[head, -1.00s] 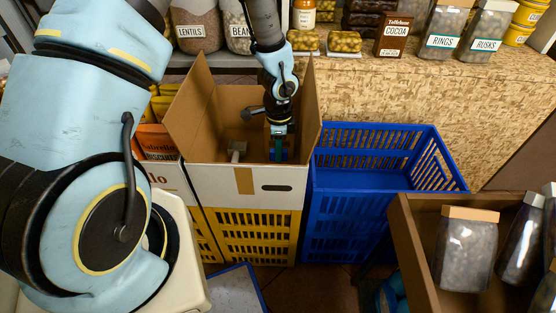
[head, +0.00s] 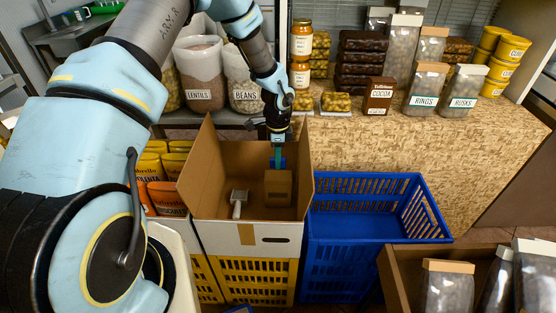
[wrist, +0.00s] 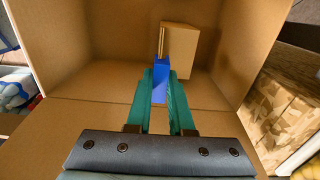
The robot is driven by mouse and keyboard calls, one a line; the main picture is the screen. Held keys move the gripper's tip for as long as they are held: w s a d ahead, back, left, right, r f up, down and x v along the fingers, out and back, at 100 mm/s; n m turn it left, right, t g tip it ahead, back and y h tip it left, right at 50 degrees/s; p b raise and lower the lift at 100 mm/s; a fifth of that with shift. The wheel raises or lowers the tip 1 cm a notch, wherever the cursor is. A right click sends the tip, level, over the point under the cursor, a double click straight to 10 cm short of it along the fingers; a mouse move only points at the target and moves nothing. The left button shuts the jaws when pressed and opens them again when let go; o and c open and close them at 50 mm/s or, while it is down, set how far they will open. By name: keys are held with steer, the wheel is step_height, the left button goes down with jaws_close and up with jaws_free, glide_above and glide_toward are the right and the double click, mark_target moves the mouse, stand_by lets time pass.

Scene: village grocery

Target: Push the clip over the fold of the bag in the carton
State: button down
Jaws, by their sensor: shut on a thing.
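The open carton (head: 215,232) stands on a yellow crate. A small brown bag (head: 278,190) stands inside it, towards the right; it also shows in the wrist view (wrist: 182,50), with a thin pale upright edge on its left that looks like the fold. My gripper (head: 279,155) is over the carton, pointing down, above the bag. In the wrist view its green fingers (wrist: 160,98) are shut on a blue clip (wrist: 161,80). The clip's far end lines up with the pale edge. I cannot tell whether they touch.
A grey scoop-like tool (head: 239,202) lies in the carton left of the bag. An empty blue crate (head: 370,225) stands to the right. Carton flaps rise around the gripper. Behind is a counter (head: 400,140) with jars and tins.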

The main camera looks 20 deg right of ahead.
steer(key=shift+f+b, duration=1.95)
steer(key=shift+f, duration=1.05)
steer(key=shift+f+b, duration=0.7)
steer(key=shift+f, duration=0.35)
stand_by(0.5)
steer(key=shift+c, duration=0.8)
jaws_free()
steer(key=shift+r, duration=0.15)
steer(key=shift+r+p, duration=2.35)
steer(key=shift+r, duration=1.05)
